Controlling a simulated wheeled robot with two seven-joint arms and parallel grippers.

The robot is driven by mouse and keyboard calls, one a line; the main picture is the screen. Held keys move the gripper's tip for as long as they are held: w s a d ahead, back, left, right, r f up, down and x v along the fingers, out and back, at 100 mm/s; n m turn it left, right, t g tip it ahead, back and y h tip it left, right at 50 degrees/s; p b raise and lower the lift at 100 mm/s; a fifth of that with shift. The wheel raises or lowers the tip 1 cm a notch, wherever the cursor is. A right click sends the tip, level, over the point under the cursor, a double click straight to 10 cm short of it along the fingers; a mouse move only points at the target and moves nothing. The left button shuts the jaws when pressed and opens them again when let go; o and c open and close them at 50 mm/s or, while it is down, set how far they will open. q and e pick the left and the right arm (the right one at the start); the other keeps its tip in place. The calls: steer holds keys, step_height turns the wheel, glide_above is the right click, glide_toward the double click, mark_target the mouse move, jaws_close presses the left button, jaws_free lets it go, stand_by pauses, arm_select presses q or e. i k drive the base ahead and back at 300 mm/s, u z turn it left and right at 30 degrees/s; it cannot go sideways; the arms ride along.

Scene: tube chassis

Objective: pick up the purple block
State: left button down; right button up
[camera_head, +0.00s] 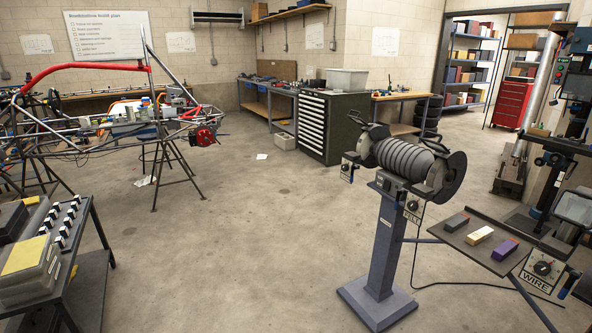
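The purple block (505,250) lies on a flat dark tray (451,239) at the lower right. It is the rightmost and nearest of three blocks in a slanting row. A cream-yellow block (479,235) lies beside it, and a dark grey block (456,221) lies beyond that. The three blocks are apart from each other, and the top of the purple one is uncovered. Neither of my grippers shows in the head view.
A bench grinder (407,160) on a grey pedestal (380,250) stands left of the tray. A box marked WIRE (542,267) sits at the tray's right end. Machinery (575,90) crowds the right edge. A trolley (85,270) stands lower left. The middle floor is clear.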

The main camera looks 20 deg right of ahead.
mark_target(501, 253)
steer(key=z, duration=0.25)
steer(key=i, duration=2)
steer(key=z, duration=1.05)
steer(key=i, duration=1)
steer(key=z, duration=1.65)
steer(key=i, duration=0.6)
steer(key=z, duration=0.4)
